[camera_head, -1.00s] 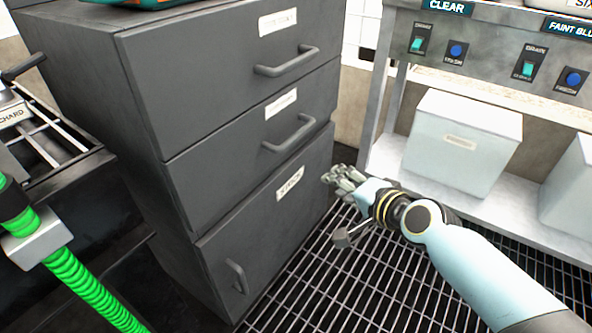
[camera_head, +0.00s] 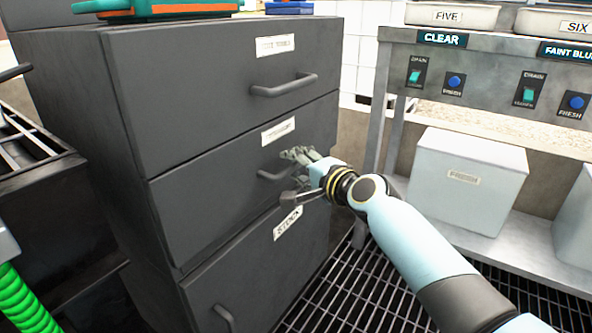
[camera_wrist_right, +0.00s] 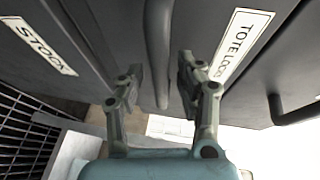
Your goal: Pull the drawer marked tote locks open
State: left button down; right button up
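The middle drawer (camera_head: 230,190) of the dark grey cabinet is flush with the drawers above and below it. Its white label (camera_head: 278,131) is hard to read in the head view but reads as tote locks in the wrist view (camera_wrist_right: 240,45). Its bar handle (camera_head: 270,175) is partly hidden by my right gripper (camera_head: 298,157). In the right wrist view the handle (camera_wrist_right: 158,50) runs between the two fingers of my right gripper (camera_wrist_right: 160,80), which are apart on either side of it, with narrow gaps showing. My left gripper is not in view.
The top drawer's handle (camera_head: 285,85) and the lower drawer's stock label (camera_head: 288,223) are close by. A bench with pale bins (camera_head: 465,185) stands right. Floor grating (camera_head: 350,295) lies before the cabinet.

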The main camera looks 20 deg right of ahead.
jog(key=shift+w, duration=0.2)
jog(key=shift+c, duration=0.4)
grip_shut()
